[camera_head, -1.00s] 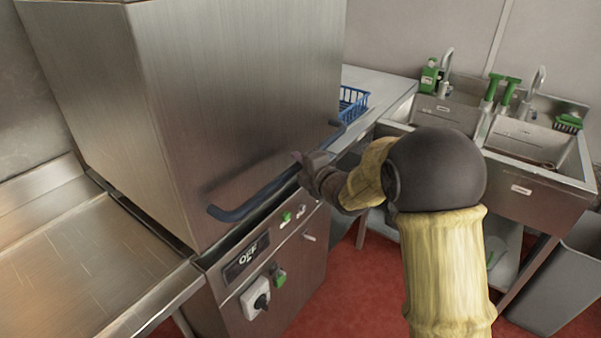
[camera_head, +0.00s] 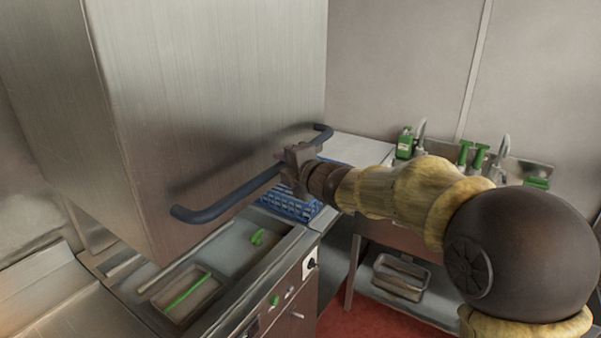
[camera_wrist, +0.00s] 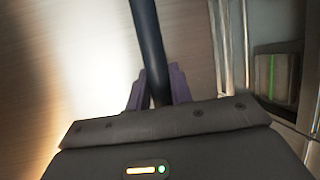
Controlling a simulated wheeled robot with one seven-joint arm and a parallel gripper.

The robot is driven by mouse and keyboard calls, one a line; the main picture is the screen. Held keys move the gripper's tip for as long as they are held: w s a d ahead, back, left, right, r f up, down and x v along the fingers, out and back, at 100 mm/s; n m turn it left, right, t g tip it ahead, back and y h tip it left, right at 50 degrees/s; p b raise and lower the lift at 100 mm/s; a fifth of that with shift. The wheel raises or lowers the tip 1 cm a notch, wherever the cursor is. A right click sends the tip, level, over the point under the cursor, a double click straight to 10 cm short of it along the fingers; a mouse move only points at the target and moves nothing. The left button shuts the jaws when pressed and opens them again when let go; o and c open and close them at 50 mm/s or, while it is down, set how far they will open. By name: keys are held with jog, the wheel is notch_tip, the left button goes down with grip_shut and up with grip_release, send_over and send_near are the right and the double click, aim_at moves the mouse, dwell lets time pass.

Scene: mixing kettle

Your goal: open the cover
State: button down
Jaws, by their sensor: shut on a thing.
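The cover (camera_head: 215,100) is a large brushed-steel box hood. In the head view it is raised clear of the machine's base, with a wide gap under its lower edge. A dark blue bar handle (camera_head: 225,203) runs along its front. My gripper (camera_head: 293,163) is shut on this handle, right of its middle. In the wrist view the two jaws of my gripper (camera_wrist: 158,88) sit on either side of the bar handle (camera_wrist: 147,40). The exact contact is partly hidden by the gripper body.
The opened base shows a steel tray (camera_head: 187,293) with a green strip. A blue basket (camera_head: 290,206) sits behind the handle. Sinks with green bottles (camera_head: 404,143) stand at the back right. A steel counter (camera_head: 45,300) is at lower left. Red floor (camera_head: 345,325) shows below.

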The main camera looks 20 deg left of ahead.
notch_tip(320, 180, up, 6)
jog(key=p, duration=0.3)
jog(key=shift+f, duration=0.1)
jog(key=c, duration=1.3)
grip_release()
jog(key=shift+o, duration=0.2)
jog(key=b+v, duration=0.2)
jog(key=v, duration=1.5)
jog(key=shift+d, duration=0.15)
jog(key=shift+s, duration=0.1)
